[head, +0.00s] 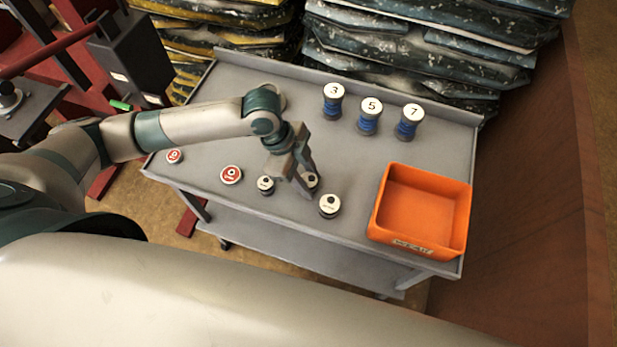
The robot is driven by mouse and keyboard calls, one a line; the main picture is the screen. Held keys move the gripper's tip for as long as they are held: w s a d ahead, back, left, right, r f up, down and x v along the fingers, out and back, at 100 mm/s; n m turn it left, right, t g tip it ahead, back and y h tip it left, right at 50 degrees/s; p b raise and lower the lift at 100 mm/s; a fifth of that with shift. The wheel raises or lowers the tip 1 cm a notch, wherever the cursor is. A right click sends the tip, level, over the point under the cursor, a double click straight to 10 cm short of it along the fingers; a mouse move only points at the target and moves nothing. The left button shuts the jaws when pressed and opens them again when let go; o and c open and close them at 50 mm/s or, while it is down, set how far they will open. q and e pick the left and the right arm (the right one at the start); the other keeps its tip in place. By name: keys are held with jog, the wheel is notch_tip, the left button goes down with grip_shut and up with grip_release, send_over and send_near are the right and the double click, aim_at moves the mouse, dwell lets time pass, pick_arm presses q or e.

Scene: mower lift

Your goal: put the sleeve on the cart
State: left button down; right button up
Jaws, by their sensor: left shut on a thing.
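The grey cart (300,100) has a flat top with a raised back edge. My left gripper (305,186) points down over the front middle of the cart top. It is shut on a small dark cylinder with a white top (312,180), which I take to be the sleeve; the fingers partly hide it. I cannot tell if its underside touches the cart top. Two similar white-topped pieces stand beside it, one to the left (266,186) and one to the right (329,206). My right gripper is not in view.
An orange bin (420,247) stands at the cart's right end. Blue spools marked 3 (332,106), 5 (368,123) and 7 (407,128) stand at the back. Two red-and-white discs (231,175) (174,156) lie at left. Stacked bags (420,60) are behind.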

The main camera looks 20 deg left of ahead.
pick_arm(q)
jog(key=c, duration=1.2)
grip_release()
jog(key=shift+f, duration=0.1)
jog(key=b+v, duration=0.3)
jog(key=v, duration=0.9)
